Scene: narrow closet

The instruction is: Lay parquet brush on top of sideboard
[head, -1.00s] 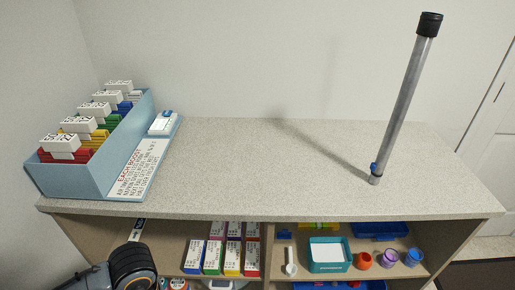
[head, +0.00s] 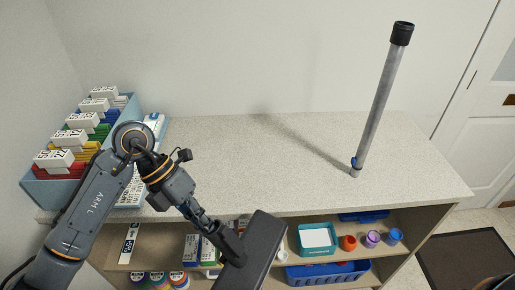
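The sideboard (head: 250,165) has a speckled pale grey top and open shelves below. My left gripper (head: 233,256) reaches down from the left in front of the sideboard. It appears shut on a dark, flat, elongated head, which I take to be the parquet brush (head: 262,240). The brush is held tilted in front of the shelves, near the front edge of the top, and is not lying on it. The exact grip is partly hidden. My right gripper is not in view.
A grey tube with a black end (head: 378,100) stands tilted on the right of the top. A blue box of cards (head: 48,193) stands at the left. The middle of the top is clear. Shelves hold a teal tray (head: 318,252), cups and boxes.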

